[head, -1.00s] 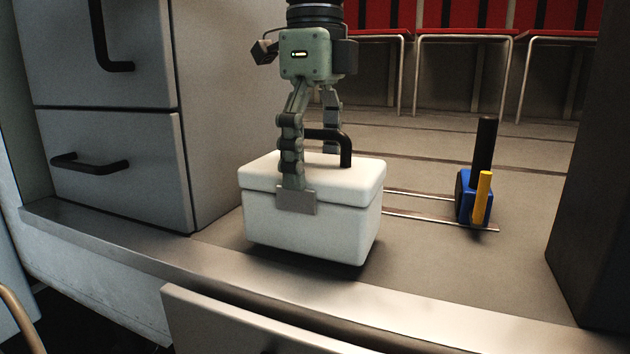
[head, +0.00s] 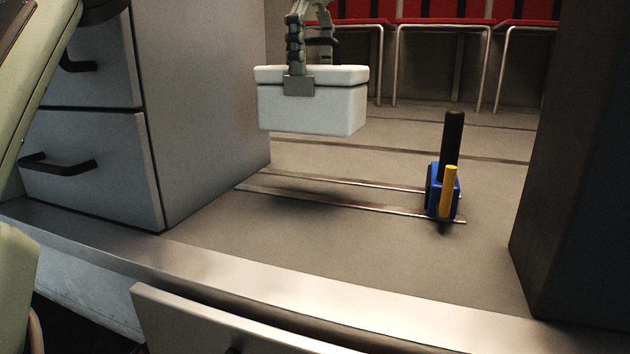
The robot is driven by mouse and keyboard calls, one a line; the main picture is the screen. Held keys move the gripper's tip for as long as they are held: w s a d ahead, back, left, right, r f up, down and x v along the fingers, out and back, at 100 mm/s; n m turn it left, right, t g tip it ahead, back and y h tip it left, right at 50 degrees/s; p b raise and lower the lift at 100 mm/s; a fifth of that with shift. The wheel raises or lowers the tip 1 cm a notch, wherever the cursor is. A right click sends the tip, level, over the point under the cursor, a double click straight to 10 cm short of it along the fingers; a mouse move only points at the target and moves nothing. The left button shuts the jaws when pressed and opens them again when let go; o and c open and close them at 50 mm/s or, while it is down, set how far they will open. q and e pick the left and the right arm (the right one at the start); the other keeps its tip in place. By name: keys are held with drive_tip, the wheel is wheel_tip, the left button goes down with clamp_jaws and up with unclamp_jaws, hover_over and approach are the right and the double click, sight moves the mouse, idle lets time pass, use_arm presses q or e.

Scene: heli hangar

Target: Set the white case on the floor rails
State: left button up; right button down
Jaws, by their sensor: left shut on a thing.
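The white case (head: 325,106), a box with a lid and a dark handle, hangs in the air above and behind the floor rails. My left gripper (head: 306,84) comes down from the top edge and is shut on the case, one finger pad flat on its front face. The far finger is mostly hidden behind the case. The two thin metal floor rails (head: 310,201) run across the floor below, from the grey cabinet to a blue block. The case is apart from the floor and tilted little. My right gripper is not in view.
The blue block (head: 434,200) with a black post and a yellow lever stands at the right end of the rails. A grey drawer cabinet (head: 205,100) stands left, a dark upright block (head: 575,190) right. Red seats (head: 440,10) are at the back. A metal sill (head: 250,280) crosses in front.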

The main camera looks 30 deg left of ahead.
use_arm(q)
drive_tip(key=w+a+f, duration=0.1)
drive_tip(key=w+a, duration=0.2)
drive_tip(key=shift+w+f, duration=0.1)
drive_tip(key=shift+f, duration=0.55)
wheel_tip(320, 180, down, 10)
drive_tip(key=shift+r+n, duration=0.25)
drive_tip(key=shift+n, duration=0.05)
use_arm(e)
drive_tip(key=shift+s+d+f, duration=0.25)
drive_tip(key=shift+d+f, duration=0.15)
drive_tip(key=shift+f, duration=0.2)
use_arm(q)
drive_tip(key=shift+f, duration=0.15)
drive_tip(key=o, duration=1.5)
drive_tip(key=shift+f, duration=0.1)
drive_tip(key=shift+o, duration=0.3)
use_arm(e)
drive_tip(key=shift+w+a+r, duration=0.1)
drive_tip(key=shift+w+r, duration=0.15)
